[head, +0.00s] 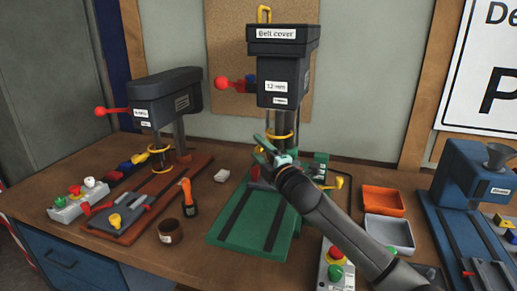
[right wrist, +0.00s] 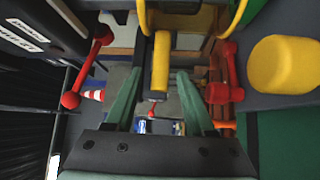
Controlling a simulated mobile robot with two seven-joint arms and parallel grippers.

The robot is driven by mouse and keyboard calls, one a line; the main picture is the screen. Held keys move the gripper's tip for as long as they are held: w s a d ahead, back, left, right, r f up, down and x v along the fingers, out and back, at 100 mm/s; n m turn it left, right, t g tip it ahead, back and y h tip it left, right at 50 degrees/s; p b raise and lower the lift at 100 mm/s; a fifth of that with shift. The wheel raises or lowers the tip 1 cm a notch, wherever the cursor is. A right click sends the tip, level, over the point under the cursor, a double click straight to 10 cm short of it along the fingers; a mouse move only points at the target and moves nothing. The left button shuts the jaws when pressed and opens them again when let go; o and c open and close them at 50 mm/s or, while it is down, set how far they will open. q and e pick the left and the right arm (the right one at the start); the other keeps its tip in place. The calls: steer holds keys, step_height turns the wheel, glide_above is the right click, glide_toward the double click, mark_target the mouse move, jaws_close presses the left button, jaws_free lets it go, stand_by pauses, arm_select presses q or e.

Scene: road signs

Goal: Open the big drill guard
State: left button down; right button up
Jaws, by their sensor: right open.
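The big drill (head: 284,75) stands at the middle of the bench on a green base (head: 235,228). Its guard shows as a yellow ring (head: 280,137) around the spindle, partly behind my gripper. In the right wrist view a yellow bar (right wrist: 161,60), apparently the guard's handle, lies between the fingers, with a yellow rim above it. My right gripper (head: 261,150) is at the guard's front left; its teal fingers are open on either side of the bar in the right wrist view (right wrist: 159,85). I cannot tell whether they touch it. My left gripper is not in view.
A smaller drill (head: 165,95) with a red-knobbed lever stands left. Orange (head: 384,200) and grey (head: 389,235) trays and a blue machine (head: 470,180) are right.

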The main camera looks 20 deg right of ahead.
steer(key=shift+w, duration=0.2)
steer(key=shift+c, duration=0.3)
jaws_close()
stand_by(1.1)
